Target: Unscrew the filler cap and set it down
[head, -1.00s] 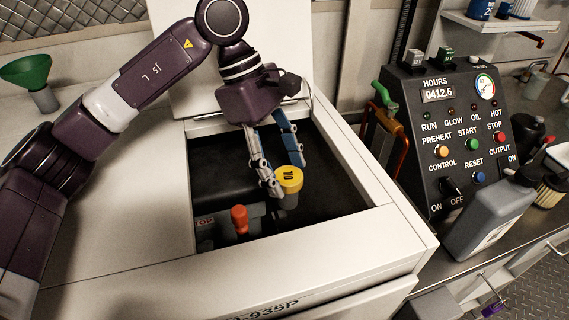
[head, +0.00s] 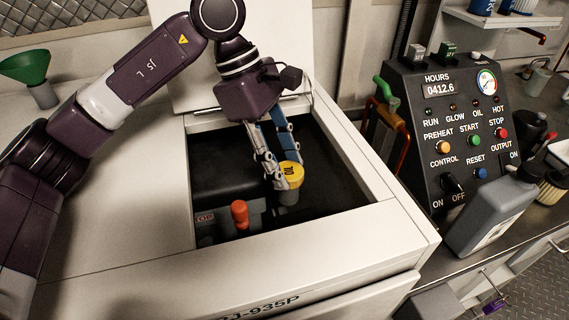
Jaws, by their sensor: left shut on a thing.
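The yellow filler cap (head: 291,172) sits on top of a grey filler neck (head: 288,197) inside the open bay of the white machine. My left gripper (head: 286,171) reaches down into the bay from above and is shut on the cap, with one finger at its left side and the other behind it. The cap looks level on the neck. Whether its thread is engaged cannot be seen. My right gripper is not in view.
An orange-red handle (head: 240,214) stands left of the cap in the bay. The bay's white rim (head: 330,238) surrounds it. A control panel (head: 450,130) and a grey jug (head: 490,212) stand at right. A green funnel (head: 27,68) is at far left.

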